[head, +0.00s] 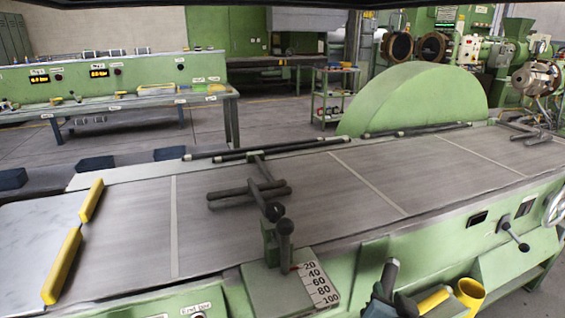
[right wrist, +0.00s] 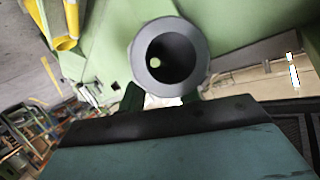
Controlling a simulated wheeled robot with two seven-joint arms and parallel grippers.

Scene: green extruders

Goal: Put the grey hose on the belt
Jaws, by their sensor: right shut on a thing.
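The grey hose (right wrist: 170,90) shows end-on in the right wrist view as a thick grey ring with a dark bore. My right gripper (right wrist: 162,100) is shut on it, a dark finger on each side. In the head view the gripper (head: 393,296) is low at the right of centre, in front of the machine's near side, with a grey piece of the hose (head: 390,271) standing up from it. The grey belt (head: 330,200) lies beyond it and a little higher. My left gripper is not in view.
A dark grey roller fixture (head: 250,192) stands on the belt at left of centre, with a lever post (head: 284,240) at the near edge. Yellow guides (head: 62,265) lie at the left end. A yellow tube (head: 468,293) is right of my gripper. The belt's right half looks clear.

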